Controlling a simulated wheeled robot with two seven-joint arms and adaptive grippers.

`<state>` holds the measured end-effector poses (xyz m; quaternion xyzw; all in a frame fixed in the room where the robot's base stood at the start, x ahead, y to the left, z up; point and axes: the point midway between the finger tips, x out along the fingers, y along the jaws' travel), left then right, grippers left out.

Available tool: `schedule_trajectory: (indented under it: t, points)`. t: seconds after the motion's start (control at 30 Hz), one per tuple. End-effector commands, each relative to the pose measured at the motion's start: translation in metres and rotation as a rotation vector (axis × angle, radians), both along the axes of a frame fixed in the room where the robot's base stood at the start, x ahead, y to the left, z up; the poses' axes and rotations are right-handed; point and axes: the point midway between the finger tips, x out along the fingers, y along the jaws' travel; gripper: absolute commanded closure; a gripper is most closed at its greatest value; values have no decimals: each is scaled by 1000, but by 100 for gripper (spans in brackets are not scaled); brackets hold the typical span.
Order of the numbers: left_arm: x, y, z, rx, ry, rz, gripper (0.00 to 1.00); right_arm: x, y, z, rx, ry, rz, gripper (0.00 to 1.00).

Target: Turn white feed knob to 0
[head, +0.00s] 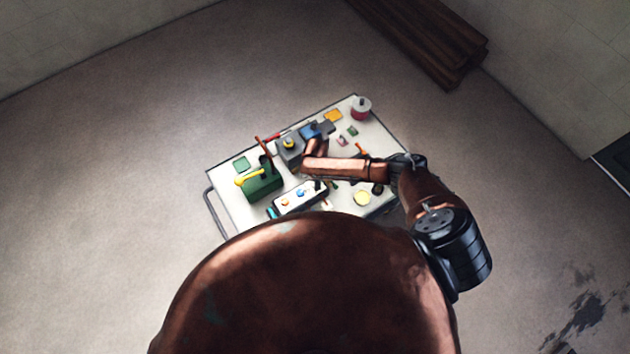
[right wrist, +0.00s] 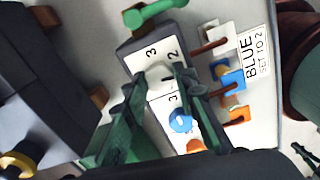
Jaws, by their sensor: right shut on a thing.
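In the right wrist view the dark green fingers of my right gripper (right wrist: 160,78) are shut on the white feed knob (right wrist: 158,72), one finger on either side. The knob sits on a white dial strip of a dark panel. The figures 3, 2 and 1 show around it. Its 0 mark and its pointing direction are hidden or too small to tell. In the head view my right arm reaches over the cart top (head: 228,202), and its gripper cannot be made out clearly. My left gripper does not show.
Below the white knob are a blue knob (right wrist: 181,121) and an orange knob (right wrist: 195,145). A green lever (right wrist: 155,13) stands above. A card (right wrist: 250,55) reading BLUE SET TO 2 lies to the right. A dark box (right wrist: 35,75) stands close on the left.

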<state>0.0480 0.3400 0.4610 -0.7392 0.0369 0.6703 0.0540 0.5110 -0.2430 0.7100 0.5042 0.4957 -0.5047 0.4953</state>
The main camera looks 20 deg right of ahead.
Motion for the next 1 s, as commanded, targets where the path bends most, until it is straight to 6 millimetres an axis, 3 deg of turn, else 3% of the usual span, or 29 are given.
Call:
schedule_trajectory:
  t: [1.0]
  points:
    - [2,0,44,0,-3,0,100,-1,1,1,-1,2,-967,99]
